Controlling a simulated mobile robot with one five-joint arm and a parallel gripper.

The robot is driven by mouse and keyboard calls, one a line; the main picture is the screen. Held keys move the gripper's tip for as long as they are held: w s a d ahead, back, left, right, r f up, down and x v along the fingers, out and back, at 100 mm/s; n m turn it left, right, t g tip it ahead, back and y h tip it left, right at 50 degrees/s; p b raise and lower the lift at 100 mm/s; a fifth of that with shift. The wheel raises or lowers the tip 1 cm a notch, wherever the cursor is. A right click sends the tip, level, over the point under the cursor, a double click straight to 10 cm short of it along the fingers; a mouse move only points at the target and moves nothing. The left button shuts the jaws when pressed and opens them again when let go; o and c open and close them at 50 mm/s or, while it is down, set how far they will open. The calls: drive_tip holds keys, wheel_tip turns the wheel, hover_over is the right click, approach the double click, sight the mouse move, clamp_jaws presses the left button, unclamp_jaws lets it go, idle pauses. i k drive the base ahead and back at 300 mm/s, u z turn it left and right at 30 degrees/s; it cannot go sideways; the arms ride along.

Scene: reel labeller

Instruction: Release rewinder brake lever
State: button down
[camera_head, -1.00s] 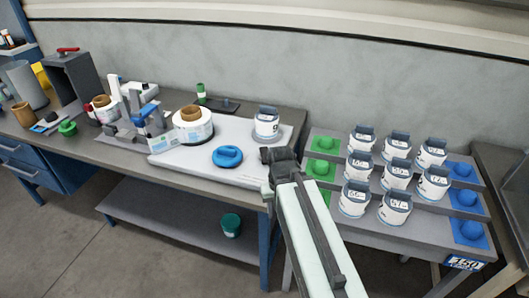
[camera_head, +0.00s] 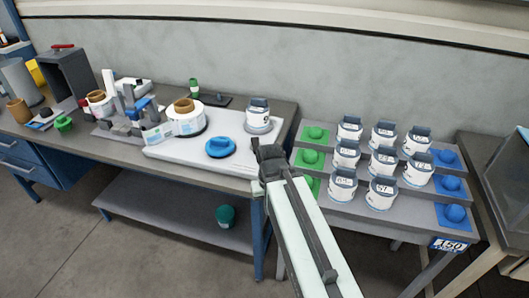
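The reel labeller (camera_head: 128,115) stands on the left part of the workbench, a grey machine with upright posts, a blue part and a roll with a brown core. A large white label roll (camera_head: 185,122) with a brown core sits just right of it. I cannot make out which part is the rewinder brake lever at this size. My gripper (camera_head: 262,152) is at the end of my arm, near the bench's right front edge, well right of the labeller. Its fingers are too small and dark to show whether it is open or shut.
A blue round knob-like piece (camera_head: 220,147) and a white labelled container (camera_head: 258,114) stand on a white board (camera_head: 190,155). A stepped rack (camera_head: 400,215) with several white containers stands at right. A dark box (camera_head: 70,75) is at far left. A green tub (camera_head: 226,215) sits on the lower shelf.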

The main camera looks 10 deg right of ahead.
sight(256, 141)
drive_tip(key=k, duration=0.35)
drive_tip(key=u, duration=0.8)
drive_tip(key=i, duration=0.8)
drive_tip(key=u, duration=0.1)
